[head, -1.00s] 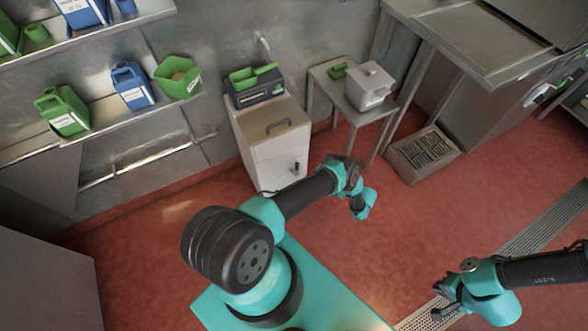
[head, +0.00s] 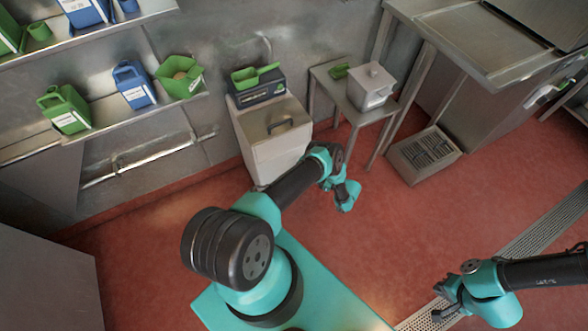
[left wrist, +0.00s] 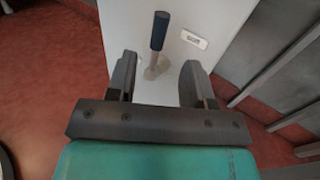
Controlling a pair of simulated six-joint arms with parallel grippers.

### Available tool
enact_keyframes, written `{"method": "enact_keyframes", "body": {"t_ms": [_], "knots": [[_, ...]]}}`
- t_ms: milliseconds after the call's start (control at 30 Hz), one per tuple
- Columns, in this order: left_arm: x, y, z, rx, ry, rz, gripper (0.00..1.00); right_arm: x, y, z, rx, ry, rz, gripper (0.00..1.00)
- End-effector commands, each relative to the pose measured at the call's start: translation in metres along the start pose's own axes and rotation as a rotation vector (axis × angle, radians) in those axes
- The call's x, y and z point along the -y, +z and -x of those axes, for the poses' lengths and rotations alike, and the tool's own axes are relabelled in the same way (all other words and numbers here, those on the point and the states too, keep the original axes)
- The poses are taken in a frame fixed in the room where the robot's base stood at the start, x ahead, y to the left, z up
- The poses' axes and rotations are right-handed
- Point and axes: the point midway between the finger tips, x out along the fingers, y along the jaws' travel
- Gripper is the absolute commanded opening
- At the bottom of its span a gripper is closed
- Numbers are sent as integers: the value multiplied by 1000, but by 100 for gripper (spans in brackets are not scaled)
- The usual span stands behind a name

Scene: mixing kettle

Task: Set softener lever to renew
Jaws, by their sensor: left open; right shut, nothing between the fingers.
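The softener is a white cabinet (head: 270,135) with a dark handle on its lid, standing against the wall. Its lever (left wrist: 158,32) has a dark blue grip and a metal stem, and points up in the left wrist view. A small label (left wrist: 194,40) is to its right. My left gripper (left wrist: 158,75) is open and faces the front panel; the lever's base shows between the fingertips, with no contact visible. In the head view my left gripper (head: 347,196) is before the cabinet, and my arm hides the lever. My right gripper (head: 439,302) is shut and empty at lower right.
A floor grate (head: 425,155) is further right. The red floor ahead is open.

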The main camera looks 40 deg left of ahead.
Motion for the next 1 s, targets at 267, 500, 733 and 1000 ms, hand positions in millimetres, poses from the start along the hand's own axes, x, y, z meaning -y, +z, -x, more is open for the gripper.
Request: {"method": "enact_keyframes", "body": {"t_ms": [267, 500, 733, 1000], "knots": [[0, 0, -27, 0, 1, 0, 47, 0, 0, 0, 0, 0, 0, 0], [0, 0, -49, 0, 2, 0, 47, 0, 0, 0, 0, 0, 0, 0], [0, 0, -70, 0, 2, 0, 47, 0, 0, 0, 0, 0, 0, 0], [0, 0, -90, 0, -1, 0, 47, 0, 0, 0, 0, 0, 0, 0]]}}
